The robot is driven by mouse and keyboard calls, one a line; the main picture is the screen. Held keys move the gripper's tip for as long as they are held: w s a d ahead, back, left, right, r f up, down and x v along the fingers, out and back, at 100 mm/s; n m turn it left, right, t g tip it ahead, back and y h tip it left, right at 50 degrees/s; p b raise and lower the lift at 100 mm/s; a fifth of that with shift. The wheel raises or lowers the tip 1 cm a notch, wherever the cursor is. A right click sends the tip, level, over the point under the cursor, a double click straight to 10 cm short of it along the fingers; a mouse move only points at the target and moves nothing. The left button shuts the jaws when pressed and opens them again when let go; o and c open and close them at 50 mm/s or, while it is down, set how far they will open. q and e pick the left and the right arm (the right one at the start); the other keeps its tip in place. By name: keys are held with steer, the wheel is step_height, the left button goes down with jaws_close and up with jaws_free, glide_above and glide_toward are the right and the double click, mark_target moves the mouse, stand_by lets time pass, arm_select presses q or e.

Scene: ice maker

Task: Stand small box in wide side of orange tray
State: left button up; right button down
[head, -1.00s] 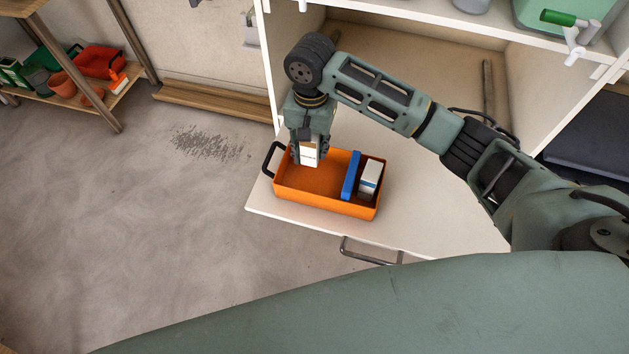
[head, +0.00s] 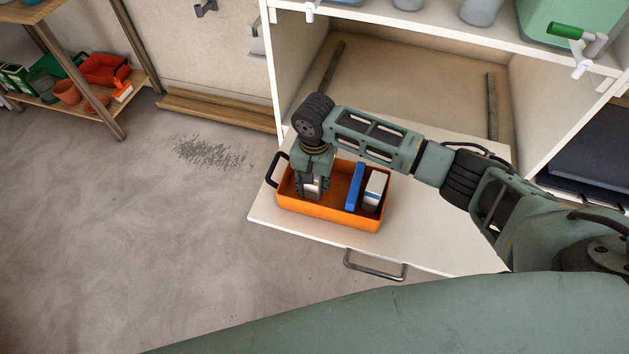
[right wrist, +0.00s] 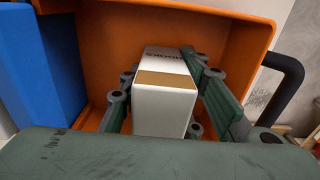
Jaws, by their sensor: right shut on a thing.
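The orange tray (head: 318,211) rests on the pale pull-out board, with a blue divider (head: 354,187) across it that leaves a wide side on the left and a narrow side on the right. My right gripper (head: 312,192) is down in the wide side, shut on the small white box (head: 311,186). In the right wrist view the small box (right wrist: 165,105), white with a tan band, sits between the fingers (right wrist: 165,95). Whether its base touches the tray floor is hidden. My left gripper is not in view.
Another white box (head: 375,190) stands in the narrow side of the tray. A black handle (head: 276,169) is at the tray's left end. The pale board (head: 420,240) is clear to the right. A shelf with pots (head: 67,92) stands far left.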

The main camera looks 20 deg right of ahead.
steer(key=shift+f, duration=0.15)
steer(key=c, duration=1.3)
jaws_free()
step_height(320, 180, up, 12)
steer(key=shift+r+p, duration=0.2)
steer(key=shift+p, duration=0.3)
